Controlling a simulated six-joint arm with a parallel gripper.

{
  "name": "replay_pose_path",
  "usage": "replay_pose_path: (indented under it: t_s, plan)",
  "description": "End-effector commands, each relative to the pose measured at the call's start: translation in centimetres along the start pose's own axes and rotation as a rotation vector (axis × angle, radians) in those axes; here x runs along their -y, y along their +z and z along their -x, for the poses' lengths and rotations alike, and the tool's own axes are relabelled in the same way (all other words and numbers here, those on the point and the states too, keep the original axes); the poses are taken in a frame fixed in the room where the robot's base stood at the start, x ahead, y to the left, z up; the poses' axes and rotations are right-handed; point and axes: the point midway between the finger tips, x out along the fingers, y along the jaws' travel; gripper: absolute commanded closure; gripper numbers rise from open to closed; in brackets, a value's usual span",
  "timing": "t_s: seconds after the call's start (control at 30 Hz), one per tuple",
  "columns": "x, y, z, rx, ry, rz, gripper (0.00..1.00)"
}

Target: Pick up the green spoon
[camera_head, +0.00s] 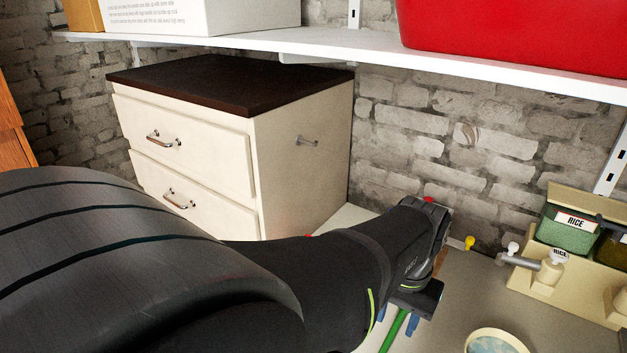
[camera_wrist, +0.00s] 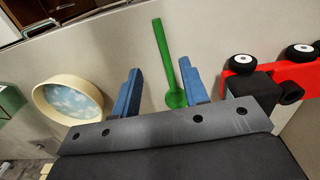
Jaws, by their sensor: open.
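The green spoon (camera_wrist: 164,58) lies on the pale surface in the wrist view, with its handle pointing away and its round bowl near my gripper. Part of it shows in the head view (camera_head: 393,332) below my gripper. My gripper (camera_wrist: 160,68) is open and empty, with blue fingers on either side of the spoon. The spoon's bowl is close to the right finger; I cannot tell whether they touch. In the head view my gripper (camera_head: 397,318) points down at the surface, and my arm hides much of the area.
A red toy vehicle (camera_wrist: 267,75) with wheels is close to the right finger. A round cream dish (camera_wrist: 46,109) with a cloud-patterned inside is at left. In the head view, a cream drawer cabinet (camera_head: 300,165) and a jar rack (camera_head: 545,285) stand behind, under a white shelf (camera_head: 290,42).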

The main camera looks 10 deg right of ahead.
Motion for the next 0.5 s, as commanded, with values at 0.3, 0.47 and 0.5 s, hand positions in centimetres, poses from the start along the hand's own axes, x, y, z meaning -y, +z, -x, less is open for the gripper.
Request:
replay_pose_path:
  t_s: [0.3,0.47,0.5]
  plan:
    - [0.2,-0.1,-2.7,0.003,0.0,0.001,0.59]
    - [0.6,-0.4,-5.1,0.004,0.0,0.001,0.59]
    - [0.5,-0.4,-5.6,0.004,0.0,0.0,0.59]
